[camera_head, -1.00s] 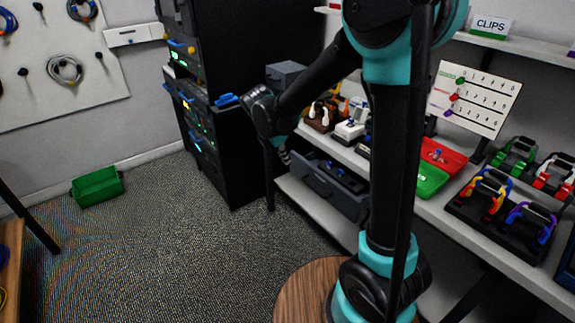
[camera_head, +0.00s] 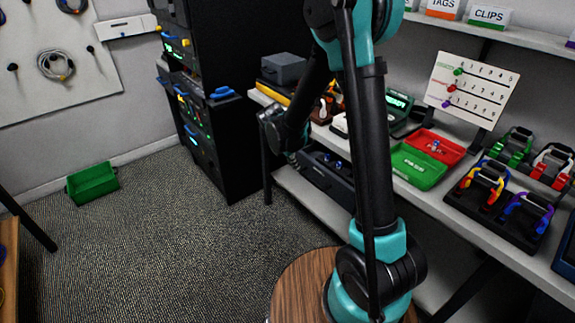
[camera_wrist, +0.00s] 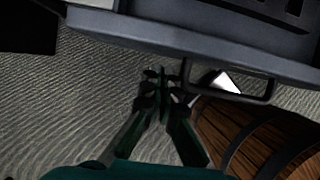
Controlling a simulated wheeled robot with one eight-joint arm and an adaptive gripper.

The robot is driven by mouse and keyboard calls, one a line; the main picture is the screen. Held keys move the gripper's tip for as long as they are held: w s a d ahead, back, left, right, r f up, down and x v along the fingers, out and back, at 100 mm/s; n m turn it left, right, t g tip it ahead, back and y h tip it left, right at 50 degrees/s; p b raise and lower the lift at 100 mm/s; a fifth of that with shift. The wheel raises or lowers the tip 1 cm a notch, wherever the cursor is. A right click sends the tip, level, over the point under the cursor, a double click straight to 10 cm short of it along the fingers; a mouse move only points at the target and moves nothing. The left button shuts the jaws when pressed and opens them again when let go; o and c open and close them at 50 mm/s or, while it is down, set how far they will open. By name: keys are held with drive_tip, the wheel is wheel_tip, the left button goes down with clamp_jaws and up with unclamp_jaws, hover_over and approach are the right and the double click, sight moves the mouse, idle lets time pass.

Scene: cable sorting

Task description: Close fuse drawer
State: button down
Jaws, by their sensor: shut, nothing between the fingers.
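The fuse drawer (camera_head: 322,185) is a dark grey box under the bench. Its top is open, and small blue and white items show inside. In the wrist view its grey front (camera_wrist: 150,35) crosses the top, with a dark bar handle (camera_wrist: 240,96) at the right. My gripper (camera_wrist: 162,76) is shut and empty, just below the drawer front and left of the handle. I cannot tell whether the fingertips touch the front. In the head view my arm reaches down beside the drawer's left end, and the fingers are hard to make out there.
A round wooden barrel (camera_wrist: 225,130) stands right of my gripper. The bench (camera_head: 447,207) above the drawer holds a green tray (camera_head: 416,166), a red tray (camera_head: 436,147) and clip racks. A black cabinet (camera_head: 232,150) stands behind. A green bin (camera_head: 92,183) lies on open carpet at left.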

sight(316, 159)
drive_tip(key=shift+w+d, duration=0.3)
drive_tip(key=shift+d, duration=0.2)
drive_tip(key=w+d, duration=0.1)
drive_tip(key=d, duration=0.1)
drive_tip(key=w+d, duration=0.4)
drive_tip(key=d, duration=0.1)
drive_tip(key=shift+w, duration=0.1)
